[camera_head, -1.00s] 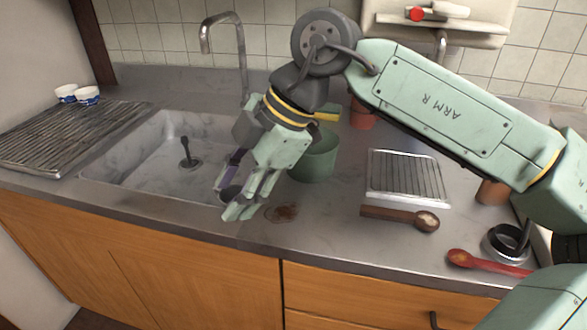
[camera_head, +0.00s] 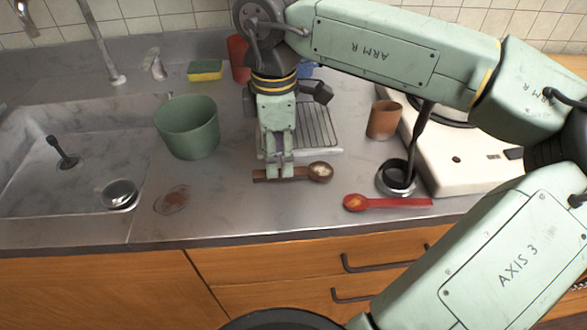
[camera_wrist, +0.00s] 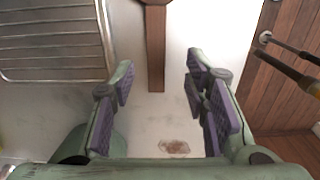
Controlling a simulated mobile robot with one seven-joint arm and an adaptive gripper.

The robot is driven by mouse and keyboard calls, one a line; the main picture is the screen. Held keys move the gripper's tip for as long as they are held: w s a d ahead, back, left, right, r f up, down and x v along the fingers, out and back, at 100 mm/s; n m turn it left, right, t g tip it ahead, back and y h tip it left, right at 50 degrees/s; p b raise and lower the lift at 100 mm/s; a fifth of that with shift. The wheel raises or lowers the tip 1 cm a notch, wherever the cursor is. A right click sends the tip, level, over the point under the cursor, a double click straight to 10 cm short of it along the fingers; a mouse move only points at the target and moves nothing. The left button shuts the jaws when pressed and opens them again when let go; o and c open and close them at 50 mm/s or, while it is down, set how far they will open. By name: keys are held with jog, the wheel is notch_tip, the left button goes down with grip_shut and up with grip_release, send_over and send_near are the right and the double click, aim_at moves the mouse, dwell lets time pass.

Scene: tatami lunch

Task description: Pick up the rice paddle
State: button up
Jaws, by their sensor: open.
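The rice paddle, a brown wooden tool with a round end holding something pale (camera_head: 319,171), lies on the steel counter in front of the wire rack. My gripper (camera_head: 280,170) is open, pointing down over its handle, in the head view. Part of the handle is hidden behind the fingers there. In the wrist view the handle (camera_wrist: 156,55) comes down from the top, ending between the two spread, purple-padded fingers (camera_wrist: 159,75). The round end is out of the wrist view. I cannot tell how far the fingertips are above the counter.
A red spoon (camera_head: 390,203) lies to the right, near a dark round pot (camera_head: 396,178) and a brown cup (camera_head: 383,119). A green tub (camera_head: 187,127) stands left of my gripper. The wire rack (camera_head: 318,132) is behind. A brown stain (camera_head: 174,199) marks the clear counter at left.

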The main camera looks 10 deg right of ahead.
aim_at(294, 174)
jog(key=shift+w+d+f+p, duration=0.1)
jog(key=shift+f+p, duration=0.2)
jog(key=shift+f, duration=0.8)
jog(key=shift+w+d+f+p, duration=0.1)
jog(key=shift+f+p, duration=0.2)
jog(key=shift+f, duration=0.75)
jog(key=shift+c, duration=0.2)
grip_shut()
